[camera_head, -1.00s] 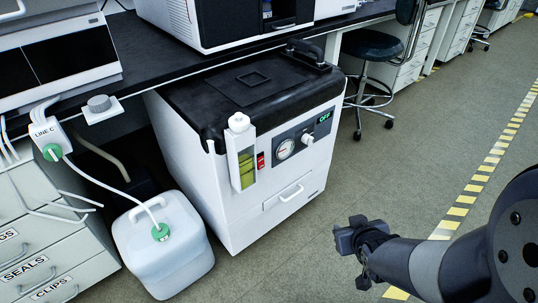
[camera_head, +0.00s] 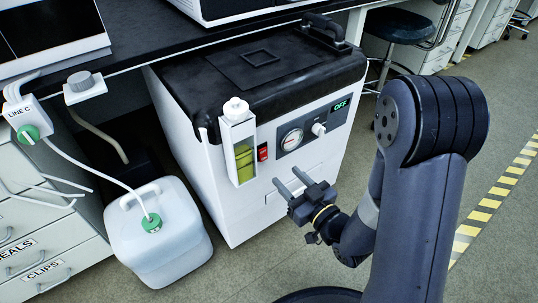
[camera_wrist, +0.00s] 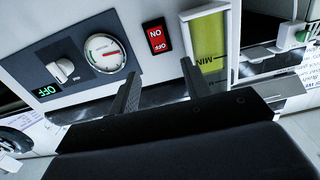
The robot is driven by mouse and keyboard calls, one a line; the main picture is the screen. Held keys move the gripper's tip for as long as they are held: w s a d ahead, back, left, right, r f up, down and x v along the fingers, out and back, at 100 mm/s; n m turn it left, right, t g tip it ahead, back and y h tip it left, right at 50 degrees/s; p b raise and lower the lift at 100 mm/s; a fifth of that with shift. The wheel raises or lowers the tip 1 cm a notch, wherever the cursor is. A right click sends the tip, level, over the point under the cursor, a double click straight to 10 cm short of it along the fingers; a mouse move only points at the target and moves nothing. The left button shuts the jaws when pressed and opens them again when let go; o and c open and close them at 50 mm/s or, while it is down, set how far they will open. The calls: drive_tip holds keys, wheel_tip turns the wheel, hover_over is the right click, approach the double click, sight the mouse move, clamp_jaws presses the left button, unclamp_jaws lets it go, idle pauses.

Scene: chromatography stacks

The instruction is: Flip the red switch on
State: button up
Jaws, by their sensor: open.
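The red switch (camera_head: 263,152) is a small rocker on the front of the white cabinet unit (camera_head: 215,205), between the yellow-green sight tube and the gauge panel. In the wrist view the red switch (camera_wrist: 157,39) shows upside down with "ON" lettering, ahead of and between the finger directions. A green "OFF" display (camera_head: 342,104) is lit on the panel. My gripper (camera_head: 289,183) is open and empty, in front of the cabinet, below and right of the switch in the head view. In the wrist view its two fingers (camera_wrist: 158,85) are apart and not touching the switch.
The sight tube (camera_head: 241,150) stands out left of the switch. A gauge (camera_head: 291,139) and knob (camera_head: 319,129) are to its right, and a drawer handle (camera_head: 289,193) is below. A white jug (camera_head: 160,245) with tubing stands left. Open floor lies right.

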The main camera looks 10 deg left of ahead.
sight(263, 152)
drive_tip(key=b+x, duration=0.1)
drive_tip(key=x, duration=0.8)
drive_tip(key=shift+w+a, duration=0.25)
